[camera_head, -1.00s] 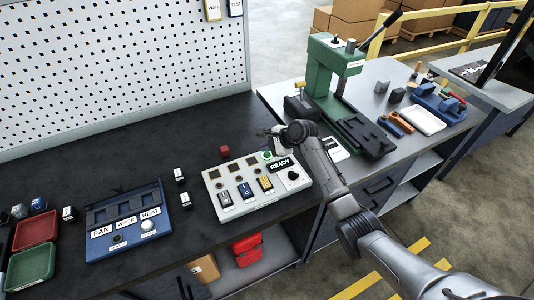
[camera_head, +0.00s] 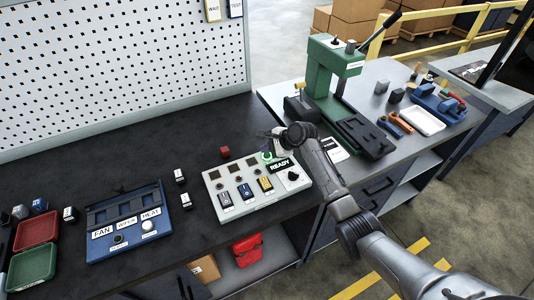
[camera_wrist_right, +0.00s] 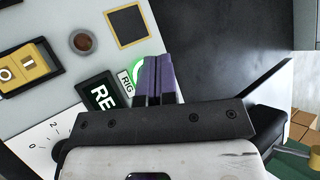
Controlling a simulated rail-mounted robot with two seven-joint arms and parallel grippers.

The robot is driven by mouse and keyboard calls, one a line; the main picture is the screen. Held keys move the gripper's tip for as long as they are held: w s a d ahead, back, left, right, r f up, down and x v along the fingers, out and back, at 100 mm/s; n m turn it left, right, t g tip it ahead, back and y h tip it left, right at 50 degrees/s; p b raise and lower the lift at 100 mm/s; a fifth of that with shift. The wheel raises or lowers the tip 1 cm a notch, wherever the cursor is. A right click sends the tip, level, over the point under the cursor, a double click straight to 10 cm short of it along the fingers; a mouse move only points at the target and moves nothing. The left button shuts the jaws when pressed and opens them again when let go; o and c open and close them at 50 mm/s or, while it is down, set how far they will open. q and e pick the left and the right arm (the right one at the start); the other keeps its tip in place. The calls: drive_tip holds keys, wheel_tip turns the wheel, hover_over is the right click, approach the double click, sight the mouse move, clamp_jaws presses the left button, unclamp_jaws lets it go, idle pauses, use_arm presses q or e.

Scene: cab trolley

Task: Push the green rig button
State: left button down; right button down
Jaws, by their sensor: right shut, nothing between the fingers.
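The green rig button (camera_head: 267,156) sits at the top right corner of the white rig panel (camera_head: 239,212), just above the READY display (camera_head: 281,167). In the right wrist view its glowing green ring (camera_wrist_right: 137,72) shows beside the RIG label (camera_wrist_right: 126,82), partly hidden behind my fingers. My right gripper (camera_head: 266,135) is shut and empty, at the back edge of the panel right by the button. In the wrist view its two purple fingertips (camera_wrist_right: 157,58) lie together over the right part of the button. I cannot tell whether they touch it. My left gripper is not in view.
A red cube (camera_head: 224,151) lies behind the panel. A blue FAN/WIPER/HEAT panel (camera_head: 128,253) stands to the left, with red and green trays beyond. A green press (camera_head: 318,78) stands on the right bench. The dark table behind is mostly clear.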

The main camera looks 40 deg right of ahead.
drive_tip(key=shift+f, duration=0.25)
idle(0.3)
drive_tip(key=shift+f, duration=0.45)
idle(0.3)
drive_tip(key=shift+r+p, duration=0.15)
drive_tip(key=shift+p, duration=0.3)
drive_tip(key=shift+r+p, duration=0.75)
drive_tip(key=shift+p, duration=0.45)
